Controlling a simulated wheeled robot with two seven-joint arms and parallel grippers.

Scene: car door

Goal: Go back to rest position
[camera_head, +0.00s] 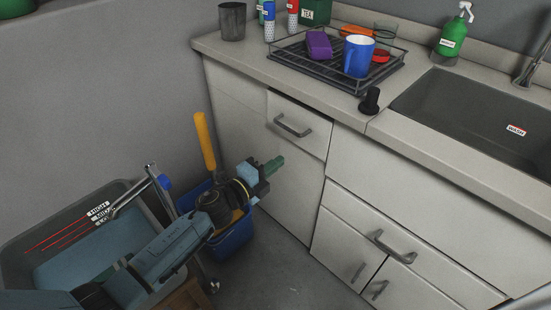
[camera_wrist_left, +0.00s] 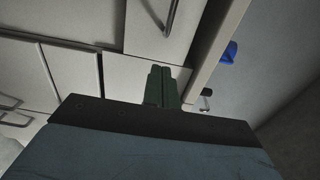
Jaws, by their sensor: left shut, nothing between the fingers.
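My left gripper (camera_head: 274,166) is in front of the cabinet's left side in the head view, at the end of my arm that comes in from the lower left. Its green fingers are together and hold nothing. In the left wrist view the shut fingers (camera_wrist_left: 161,86) point toward the pale cabinet fronts (camera_wrist_left: 70,75). The gripper is beside the yellow handle (camera_head: 204,142), apart from it. My right gripper is in neither view.
A blue bucket (camera_head: 233,243) stands on the floor under my left arm. A grey bin (camera_head: 35,233) is at the lower left. The counter holds a dish rack (camera_head: 300,62) with a blue mug (camera_head: 358,58), and a sink (camera_head: 470,110). Floor (camera_head: 285,275) right of the bucket is clear.

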